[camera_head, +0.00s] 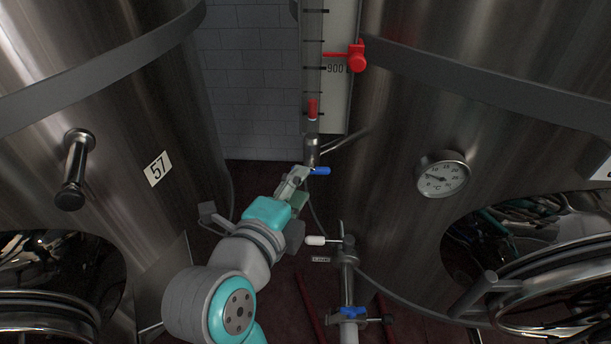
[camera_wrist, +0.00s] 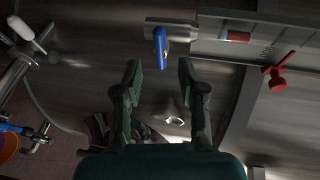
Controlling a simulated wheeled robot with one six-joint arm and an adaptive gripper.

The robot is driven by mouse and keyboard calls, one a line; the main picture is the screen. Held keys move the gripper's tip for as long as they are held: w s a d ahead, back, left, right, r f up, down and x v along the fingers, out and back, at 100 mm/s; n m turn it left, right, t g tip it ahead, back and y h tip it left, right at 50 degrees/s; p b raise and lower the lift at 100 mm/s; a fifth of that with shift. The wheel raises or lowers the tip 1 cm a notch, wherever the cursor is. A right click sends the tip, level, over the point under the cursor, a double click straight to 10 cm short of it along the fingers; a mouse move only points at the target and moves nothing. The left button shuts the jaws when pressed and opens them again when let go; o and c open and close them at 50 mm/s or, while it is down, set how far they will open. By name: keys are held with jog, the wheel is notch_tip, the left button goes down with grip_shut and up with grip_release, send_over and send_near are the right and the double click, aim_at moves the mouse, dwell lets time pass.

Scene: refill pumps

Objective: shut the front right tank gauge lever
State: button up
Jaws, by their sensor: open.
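The blue gauge lever (camera_head: 320,171) sits at the foot of the sight gauge tube (camera_head: 313,60) on the right tank (camera_head: 410,110). In the head view it points roughly sideways. In the wrist view the lever (camera_wrist: 160,47) lies across the line of the gauge, just beyond and between my fingertips. My gripper (camera_head: 297,178) is open and empty, right next to the lever. The fingers (camera_wrist: 160,74) are spread with a clear gap. I cannot tell whether either finger touches the lever. The valve body behind it is partly hidden by my gripper in the head view.
A red clamp (camera_head: 356,57) sits on the gauge scale (camera_head: 341,100). Below stands a pipe valve with a white handle (camera_head: 315,240) and another blue handle (camera_head: 353,311). A thermometer (camera_head: 442,174) is on the right tank. The left tank (camera_head: 110,120) is close to my arm.

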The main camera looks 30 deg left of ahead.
jog(key=shift+v, duration=1.2)
jog(key=s+d+f+t+h, duration=0.2)
jog(key=d+h, duration=0.2)
jog(key=d, duration=0.7)
jog(key=s+d+f+t+h, duration=0.1)
jog(key=d+f+t+h, duration=0.15)
jog(key=d, duration=0.75)
jog(key=s+d+f+t+h, duration=0.2)
jog(key=d+h, duration=0.3)
jog(key=d, duration=0.6)
jog(key=s+d+f+n+g+y, duration=0.2)
jog(key=s+f+n+y, duration=0.3)
jog(key=s+f+n, duration=0.3)
jog(key=s+d+f+n+g+y, duration=0.2)
jog(key=s+f+n+g+y, duration=0.3)
jog(key=s+f+n, duration=0.3)
jog(key=s+f, duration=0.3)
jog(key=s, duration=0.4)
jog(key=shift+s+d+n, duration=0.25)
jog(key=shift+d+n, duration=0.05)
jog(key=shift+d, duration=0.1)
